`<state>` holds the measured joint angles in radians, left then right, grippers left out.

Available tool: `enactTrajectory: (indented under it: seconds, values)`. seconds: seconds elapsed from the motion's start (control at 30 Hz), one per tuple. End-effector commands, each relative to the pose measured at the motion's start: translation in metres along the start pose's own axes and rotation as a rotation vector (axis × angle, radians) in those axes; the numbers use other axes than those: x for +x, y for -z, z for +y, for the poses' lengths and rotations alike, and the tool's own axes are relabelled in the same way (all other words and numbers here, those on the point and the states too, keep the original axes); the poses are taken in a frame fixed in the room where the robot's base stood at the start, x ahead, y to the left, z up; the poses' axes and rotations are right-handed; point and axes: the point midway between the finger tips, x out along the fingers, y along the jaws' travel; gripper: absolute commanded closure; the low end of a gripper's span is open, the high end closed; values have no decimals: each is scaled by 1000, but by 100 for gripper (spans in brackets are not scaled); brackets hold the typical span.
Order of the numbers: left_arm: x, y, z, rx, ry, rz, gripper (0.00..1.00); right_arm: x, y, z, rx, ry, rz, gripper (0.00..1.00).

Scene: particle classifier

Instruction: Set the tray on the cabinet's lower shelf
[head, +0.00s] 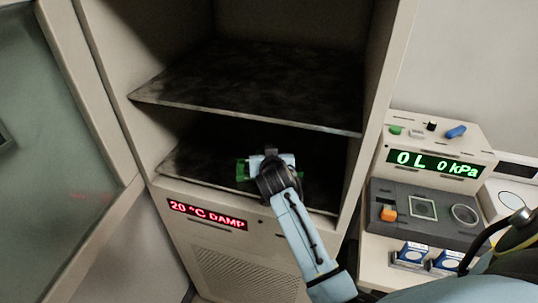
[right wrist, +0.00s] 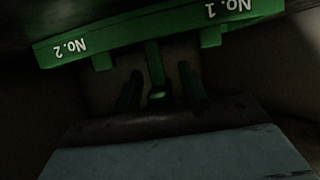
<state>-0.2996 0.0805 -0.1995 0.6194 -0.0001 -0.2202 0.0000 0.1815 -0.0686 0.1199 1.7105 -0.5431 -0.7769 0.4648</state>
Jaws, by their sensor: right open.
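The green tray (head: 242,171) is inside the cabinet (head: 185,187) at its lower shelf (head: 202,155), mostly hidden behind my right gripper (head: 270,160). In the right wrist view the tray (right wrist: 130,38) spans the top, with the labels No. 1 and No. 2 upside down. Its handle stem (right wrist: 154,62) stands between the two fingers of my right gripper (right wrist: 160,78), which is open with gaps on either side. The wrist view is too dark to tell how the tray's underside meets the shelf. My left gripper is not in view.
The upper shelf (head: 250,85) is empty and lies above my right gripper. The cabinet door (head: 60,150) stands open at the left. A side table at the right holds a display unit (head: 437,163), a dark grey panel (head: 425,212) and blue-and-white boxes (head: 412,255).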

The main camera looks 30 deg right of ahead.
Motion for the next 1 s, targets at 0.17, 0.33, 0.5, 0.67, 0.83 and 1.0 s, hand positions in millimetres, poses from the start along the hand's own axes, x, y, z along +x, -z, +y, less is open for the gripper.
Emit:
enactTrajectory:
  seconds: [0.17, 0.33, 0.5, 0.67, 0.83, 1.0]
  values:
    - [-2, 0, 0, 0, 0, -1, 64, -6, 3, 0, 0, 0, -1, 58]
    - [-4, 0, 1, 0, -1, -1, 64, -31, 3, 0, 2, 1, 0, 58]
    - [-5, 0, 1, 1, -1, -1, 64, -66, 2, 0, 3, 0, -1, 58]
    - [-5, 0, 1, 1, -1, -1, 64, -96, 2, 0, 2, 0, -1, 58]
    - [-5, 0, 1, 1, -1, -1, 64, -115, 3, 0, 1, 0, 0, 58]
    - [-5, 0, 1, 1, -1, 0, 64, -121, 3, 0, 0, -1, 0, 58]
